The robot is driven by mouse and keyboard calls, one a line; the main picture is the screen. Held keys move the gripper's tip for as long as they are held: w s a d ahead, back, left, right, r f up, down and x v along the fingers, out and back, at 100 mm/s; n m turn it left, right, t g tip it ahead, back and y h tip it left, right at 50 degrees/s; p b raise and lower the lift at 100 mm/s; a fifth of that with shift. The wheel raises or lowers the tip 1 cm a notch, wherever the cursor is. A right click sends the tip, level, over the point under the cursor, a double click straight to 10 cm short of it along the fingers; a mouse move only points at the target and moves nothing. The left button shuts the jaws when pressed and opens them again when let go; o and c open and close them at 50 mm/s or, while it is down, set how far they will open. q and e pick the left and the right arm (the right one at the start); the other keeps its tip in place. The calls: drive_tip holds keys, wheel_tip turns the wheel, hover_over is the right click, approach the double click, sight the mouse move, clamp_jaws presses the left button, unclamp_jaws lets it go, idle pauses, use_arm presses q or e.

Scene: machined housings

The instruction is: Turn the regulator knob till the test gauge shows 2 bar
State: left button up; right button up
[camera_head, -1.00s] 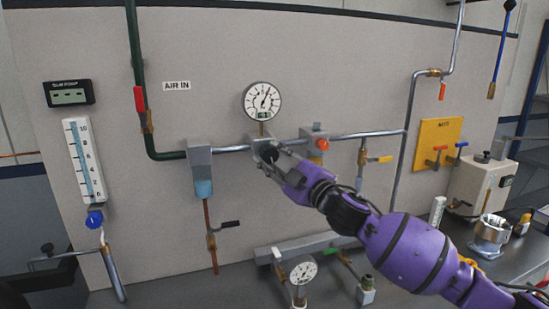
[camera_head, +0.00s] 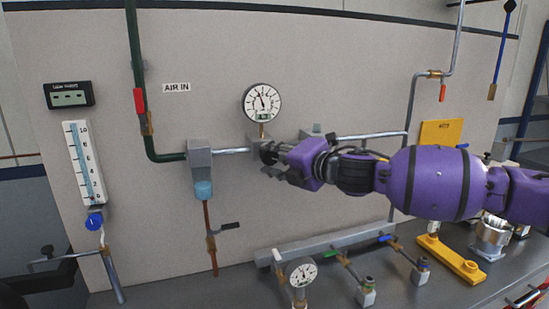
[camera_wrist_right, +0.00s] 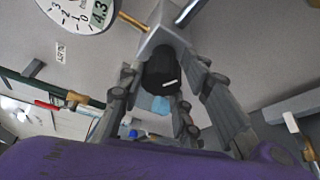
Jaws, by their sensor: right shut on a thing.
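The black regulator knob (camera_wrist_right: 161,72), with a white mark, sits on the front of a grey regulator block (camera_head: 257,143). My right gripper (camera_head: 268,160) is shut on the knob; in the wrist view its grey fingers stand on both sides of it. A round white gauge (camera_head: 262,102) rises on a brass stem above the block. Its needle points up and slightly left. In the wrist view this gauge (camera_wrist_right: 84,12) is cut off by the top edge, and its digital display reads 4.3. My left gripper is not in view.
My right arm spans the right side, hiding part of the yellow panel (camera_head: 441,130). A second dial gauge (camera_head: 302,273) stands low on the bench with several small valves beside it. A grey filter block (camera_head: 199,160) with a blue bowl is left of the regulator.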

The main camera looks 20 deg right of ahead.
drive_tip(key=n+h, duration=0.1)
drive_tip(key=n, duration=0.1)
drive_tip(key=r+n+h, duration=0.1)
drive_tip(key=n, duration=0.1)
drive_tip(key=a+n+g+h, duration=0.1)
drive_tip(key=n+h, duration=0.1)
drive_tip(key=n, duration=0.1)
drive_tip(key=shift+r, duration=0.3)
idle(0.4)
drive_tip(key=o, duration=1)
drive_tip(key=shift+f, duration=0.1)
drive_tip(key=shift+o, duration=0.2)
drive_tip(key=shift+a+f, duration=0.15)
drive_tip(key=shift+f, duration=0.25)
drive_tip(key=v, duration=1.2)
drive_tip(key=shift+r, duration=0.25)
